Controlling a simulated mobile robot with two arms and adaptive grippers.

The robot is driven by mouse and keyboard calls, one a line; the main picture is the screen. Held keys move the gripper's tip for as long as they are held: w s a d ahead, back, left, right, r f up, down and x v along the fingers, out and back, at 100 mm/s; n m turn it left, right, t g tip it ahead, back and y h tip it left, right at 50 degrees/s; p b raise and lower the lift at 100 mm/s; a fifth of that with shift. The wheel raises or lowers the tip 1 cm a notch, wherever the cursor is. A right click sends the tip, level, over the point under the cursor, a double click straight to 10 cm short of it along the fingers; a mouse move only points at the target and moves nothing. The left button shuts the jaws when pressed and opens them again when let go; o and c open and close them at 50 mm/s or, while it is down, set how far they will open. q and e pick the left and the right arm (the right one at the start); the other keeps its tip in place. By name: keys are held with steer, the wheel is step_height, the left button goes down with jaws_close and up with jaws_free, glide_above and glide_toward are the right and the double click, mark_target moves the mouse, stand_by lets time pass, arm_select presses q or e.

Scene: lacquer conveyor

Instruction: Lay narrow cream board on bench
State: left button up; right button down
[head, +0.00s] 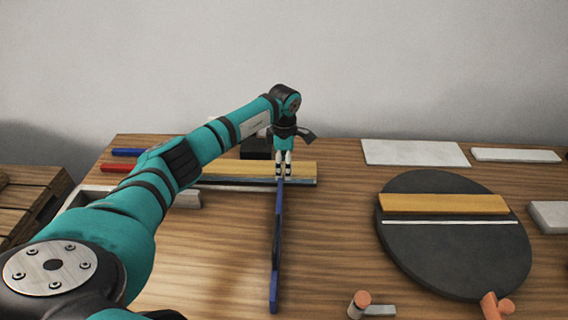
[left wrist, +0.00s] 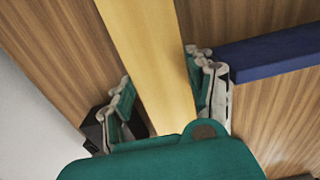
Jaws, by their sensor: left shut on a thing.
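A long narrow yellow-cream board (head: 235,170) lies crosswise near the back of the wooden bench (head: 225,250) in the head view. It also shows in the left wrist view (left wrist: 150,55), running between the fingers. My left gripper (head: 283,172) points down and is shut on this board near its right end. Whether the board touches the bench is unclear. My right gripper is not in view.
A blue bar (head: 276,250) runs from beside my left gripper toward the bench front. A dark round disc (head: 450,255) at right carries another yellow board (head: 445,203) and a thin white strip (head: 450,222). A white panel (head: 415,152) lies behind.

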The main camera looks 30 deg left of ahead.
arm_select(q)
steer(key=o, duration=1.5)
steer(key=shift+r, duration=0.15)
step_height(320, 180, up, 12)
steer(key=shift+f+b, duration=0.1)
steer(key=shift+b, duration=0.85)
